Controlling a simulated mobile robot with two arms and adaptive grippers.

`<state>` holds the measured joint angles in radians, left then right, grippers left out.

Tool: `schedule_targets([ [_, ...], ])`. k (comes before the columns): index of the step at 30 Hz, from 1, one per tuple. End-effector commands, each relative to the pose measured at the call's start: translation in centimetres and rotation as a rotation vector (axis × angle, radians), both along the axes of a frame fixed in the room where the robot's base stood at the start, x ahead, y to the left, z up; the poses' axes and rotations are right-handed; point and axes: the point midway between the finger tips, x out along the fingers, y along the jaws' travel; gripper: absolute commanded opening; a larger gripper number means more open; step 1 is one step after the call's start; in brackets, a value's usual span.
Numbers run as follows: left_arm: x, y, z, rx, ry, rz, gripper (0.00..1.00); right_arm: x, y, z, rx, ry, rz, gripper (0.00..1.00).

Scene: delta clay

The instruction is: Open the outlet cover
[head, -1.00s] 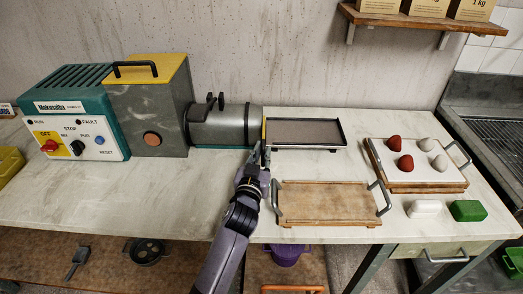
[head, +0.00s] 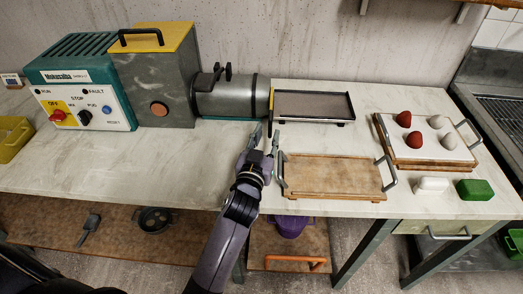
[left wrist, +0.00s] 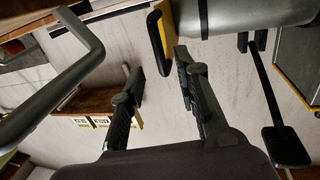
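The clay machine's grey barrel (head: 232,97) ends on the right in a thin cover with a yellow edge (head: 271,101), which looks shut against the barrel. In the left wrist view, the cover's yellow edge with a dark bar (left wrist: 160,45) shows just beyond the fingers, beside the barrel (left wrist: 240,15). My left gripper (head: 266,135) is open and empty, in front of and slightly below the cover in the head view. Its two fingers (left wrist: 163,78) stand apart in the left wrist view, with no contact with the cover visible. My right gripper is not in view.
A dark shallow tray (head: 313,106) sits just right of the outlet. A wooden board with handles (head: 335,175) lies close right of my gripper. Another board (head: 430,152) holds red and white lumps. The bench left of my arm is clear (head: 130,170).

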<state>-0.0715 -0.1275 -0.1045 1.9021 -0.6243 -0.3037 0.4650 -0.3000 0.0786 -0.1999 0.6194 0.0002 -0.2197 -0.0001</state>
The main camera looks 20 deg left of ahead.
Motion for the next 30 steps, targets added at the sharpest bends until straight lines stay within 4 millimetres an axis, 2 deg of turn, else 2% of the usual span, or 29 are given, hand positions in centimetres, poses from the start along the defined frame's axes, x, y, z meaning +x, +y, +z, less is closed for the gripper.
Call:
schedule_targets([
  [1,-1.3,-0.1,-0.1,-0.003,0.002,0.000,0.30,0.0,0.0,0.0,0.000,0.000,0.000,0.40],
  [6,-4.4,-0.4,-0.1,-0.002,0.003,0.000,0.30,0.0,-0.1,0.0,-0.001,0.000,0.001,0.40],
  [12,-6.5,-0.7,0.0,-0.002,0.000,-0.001,0.30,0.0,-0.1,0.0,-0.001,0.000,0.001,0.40],
  [30,-7.0,-0.7,0.0,-0.001,-0.001,-0.002,0.30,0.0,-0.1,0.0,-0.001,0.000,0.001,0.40],
])
